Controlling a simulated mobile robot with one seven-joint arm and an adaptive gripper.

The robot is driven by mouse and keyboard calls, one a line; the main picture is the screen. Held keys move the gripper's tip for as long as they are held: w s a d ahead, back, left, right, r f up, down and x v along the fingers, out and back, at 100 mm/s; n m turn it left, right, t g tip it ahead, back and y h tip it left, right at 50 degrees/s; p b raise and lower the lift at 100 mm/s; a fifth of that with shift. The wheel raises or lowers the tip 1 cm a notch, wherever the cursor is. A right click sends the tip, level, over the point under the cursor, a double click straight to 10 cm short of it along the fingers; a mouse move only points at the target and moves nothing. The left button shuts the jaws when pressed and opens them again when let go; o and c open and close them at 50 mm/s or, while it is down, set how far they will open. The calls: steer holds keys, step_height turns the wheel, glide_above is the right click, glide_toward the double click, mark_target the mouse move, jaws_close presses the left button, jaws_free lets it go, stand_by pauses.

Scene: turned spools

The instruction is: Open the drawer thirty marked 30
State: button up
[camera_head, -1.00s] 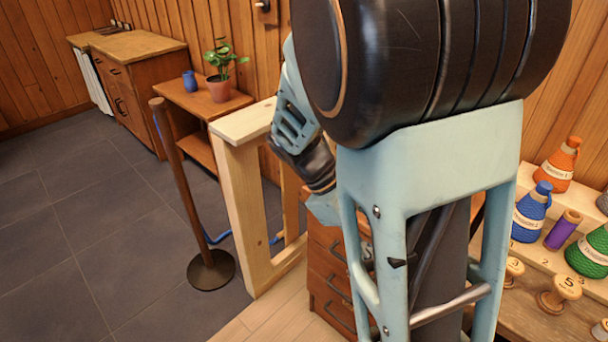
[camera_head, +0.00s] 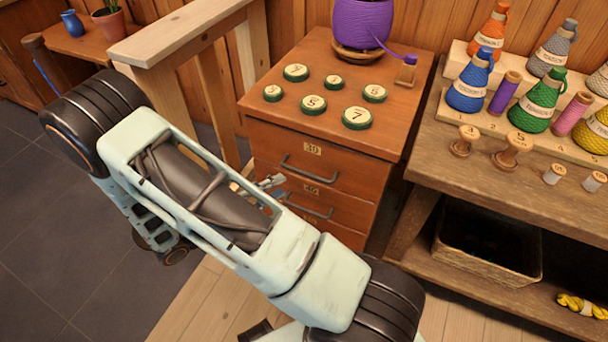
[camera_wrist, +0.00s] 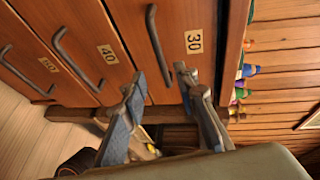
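Drawer 30 (camera_head: 345,176) is the top drawer of a reddish-brown wooden cabinet. Its front looks flush, so it stands closed. The label 30 (camera_wrist: 194,42) and the dark bar handle (camera_wrist: 154,36) show in the wrist view; the handle also shows in the head view (camera_head: 318,174). My gripper (camera_wrist: 159,74) is open in the wrist view, its two fingers apart near one end of this handle. The handle's end appears between the fingertips, but I cannot tell whether they reach around it. In the head view my forearm hides most of the gripper.
Drawer 40 (camera_wrist: 108,54) and a further drawer lie below, with similar handles. A workbench (camera_head: 465,140) with spools is close on the right. A pale wooden frame (camera_head: 180,30) stands at left.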

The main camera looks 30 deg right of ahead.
mark_target(303, 174)
steer(key=b+x, duration=0.2)
steer(key=x, duration=0.8)
steer(key=shift+d+r, duration=0.1)
steer(key=shift+d, duration=0.05)
steer(key=shift+c, duration=0.4)
jaws_close()
